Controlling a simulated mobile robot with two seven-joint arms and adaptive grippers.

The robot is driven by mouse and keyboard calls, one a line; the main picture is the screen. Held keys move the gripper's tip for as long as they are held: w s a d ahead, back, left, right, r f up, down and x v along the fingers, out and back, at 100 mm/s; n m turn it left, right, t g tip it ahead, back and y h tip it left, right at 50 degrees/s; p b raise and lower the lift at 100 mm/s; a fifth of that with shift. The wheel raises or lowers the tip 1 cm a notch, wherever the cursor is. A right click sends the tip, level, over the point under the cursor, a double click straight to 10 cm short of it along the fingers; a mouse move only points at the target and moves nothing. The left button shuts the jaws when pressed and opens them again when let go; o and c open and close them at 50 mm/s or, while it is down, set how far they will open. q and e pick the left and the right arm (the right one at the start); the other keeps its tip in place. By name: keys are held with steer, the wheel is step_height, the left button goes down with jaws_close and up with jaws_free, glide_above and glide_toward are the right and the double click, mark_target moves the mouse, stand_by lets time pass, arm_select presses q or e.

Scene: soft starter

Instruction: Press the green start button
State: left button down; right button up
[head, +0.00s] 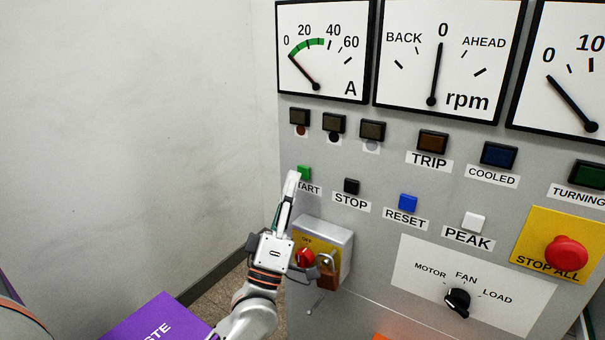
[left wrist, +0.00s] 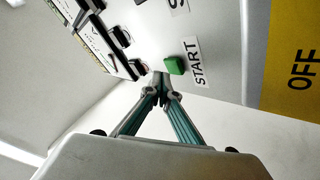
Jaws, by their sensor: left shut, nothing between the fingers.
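The green start button (head: 305,172) is on the grey panel, above its START label, at the left of the button row in the head view. In the left wrist view the green button (left wrist: 174,65) shows just beyond the fingertips, slightly to their right. My left gripper (head: 293,176) is shut and empty, its tips pointing up beside the button's left edge in the head view. In the left wrist view its closed tips (left wrist: 161,88) are close to the button; I cannot tell whether they touch it. My right gripper is not in view.
The black STOP button (head: 351,186) and blue RESET button (head: 408,203) are to the right. A box with a red switch (head: 305,257) and padlock (head: 327,272) juts out below, beside my left wrist. A red STOP ALL button (head: 566,253) is far right. A purple box (head: 155,322) stands lower left.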

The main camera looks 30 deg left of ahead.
arm_select(q)
steer(key=shift+w, duration=0.45)
steer(key=shift+w, duration=0.1)
stand_by(0.4)
steer(key=shift+w, duration=0.35)
stand_by(0.4)
steer(key=shift+s+r+p, duration=0.1)
steer(key=shift+s+p, duration=0.1)
steer(key=shift+p, duration=0.15)
steer(key=shift+s+d, duration=0.1)
steer(key=shift+s, duration=0.55)
